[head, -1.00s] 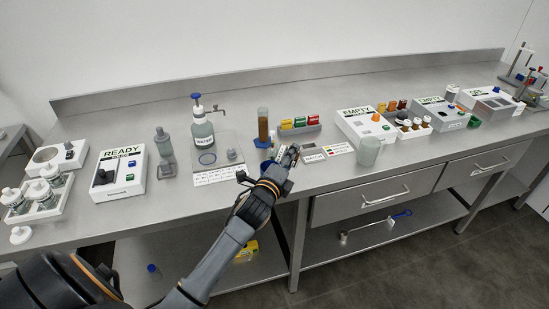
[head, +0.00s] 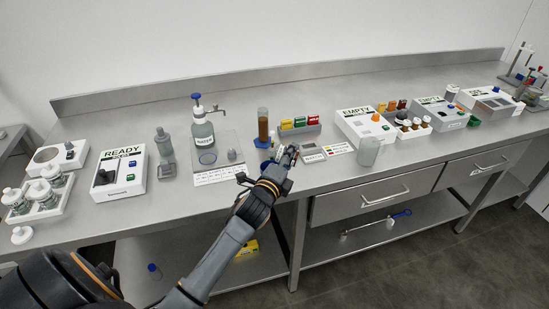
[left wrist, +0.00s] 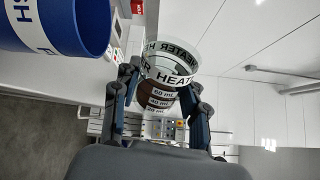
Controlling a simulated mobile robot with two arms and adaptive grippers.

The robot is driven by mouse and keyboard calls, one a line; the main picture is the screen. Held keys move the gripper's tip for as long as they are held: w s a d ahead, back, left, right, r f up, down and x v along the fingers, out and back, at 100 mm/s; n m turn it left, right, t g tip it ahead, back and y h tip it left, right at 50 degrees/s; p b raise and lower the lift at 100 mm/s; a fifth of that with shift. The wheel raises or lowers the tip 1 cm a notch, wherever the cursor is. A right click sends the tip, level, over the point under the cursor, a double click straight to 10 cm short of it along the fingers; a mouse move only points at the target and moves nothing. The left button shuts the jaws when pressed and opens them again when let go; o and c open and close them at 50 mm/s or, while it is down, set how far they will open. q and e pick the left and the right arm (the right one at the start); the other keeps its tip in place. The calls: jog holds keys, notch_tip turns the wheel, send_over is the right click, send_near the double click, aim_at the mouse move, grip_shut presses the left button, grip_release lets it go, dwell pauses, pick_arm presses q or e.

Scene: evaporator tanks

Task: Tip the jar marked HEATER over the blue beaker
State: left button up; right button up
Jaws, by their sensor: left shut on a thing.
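My left gripper (head: 284,158) is over the front part of the bench, near the middle of the head view. In the left wrist view its two fingers (left wrist: 162,88) are shut on the clear jar marked HEATER (left wrist: 172,70). The jar has a white band with black letters near its rim, ml marks, and dark brown contents lower down. The blue beaker (left wrist: 82,28) is large at the upper left of that view, beside the jar and apart from it in the picture. In the head view the gripper largely hides the jar. My right gripper is not in view.
A tall cylinder with brown liquid (head: 263,125) stands behind the gripper. A scale (head: 311,151) and a clear beaker (head: 369,151) are to the right. A pump bottle (head: 203,130) is to the left. The READY box (head: 119,172) and a tray of jars (head: 20,217) are further left.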

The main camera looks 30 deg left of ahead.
pick_arm(q)
jog(key=shift+s+a+r+n+p, duration=0.15)
jog(key=shift+r+n+p, duration=0.15)
jog(key=shift+n, duration=0.3)
jog(key=shift+w+a+r+n+p, duration=0.1)
jog(key=shift+r+n+p, duration=0.2)
jog(key=shift+n, duration=0.3)
dwell(2.1)
jog(key=shift+f, duration=0.1)
dwell(0.9)
jog(key=shift+d+f+m+p, duration=0.2)
jog(key=shift+f+m+p, duration=0.2)
jog(key=shift+m, duration=0.5)
jog(key=shift+d+f+m+p, duration=0.15)
jog(key=shift+f+m+p, duration=0.15)
jog(key=shift+m, duration=0.6)
jog(key=shift+f+m+g+p, duration=0.2)
jog(key=shift+f+m, duration=0.1)
jog(key=shift+m, duration=0.35)
jog(key=shift+f+m+g+p, duration=0.1)
jog(key=shift+f+m+p, duration=0.15)
jog(key=shift+m, duration=0.4)
jog(key=shift+a+f+m+g+y+p, duration=0.15)
jog(key=shift+f+m+y+p, duration=0.25)
jog(key=shift+m, duration=0.6)
jog(key=shift+f+m+g+y+p, duration=0.15)
jog(key=shift+f+m, duration=0.4)
jog(key=shift+m, duration=0.45)
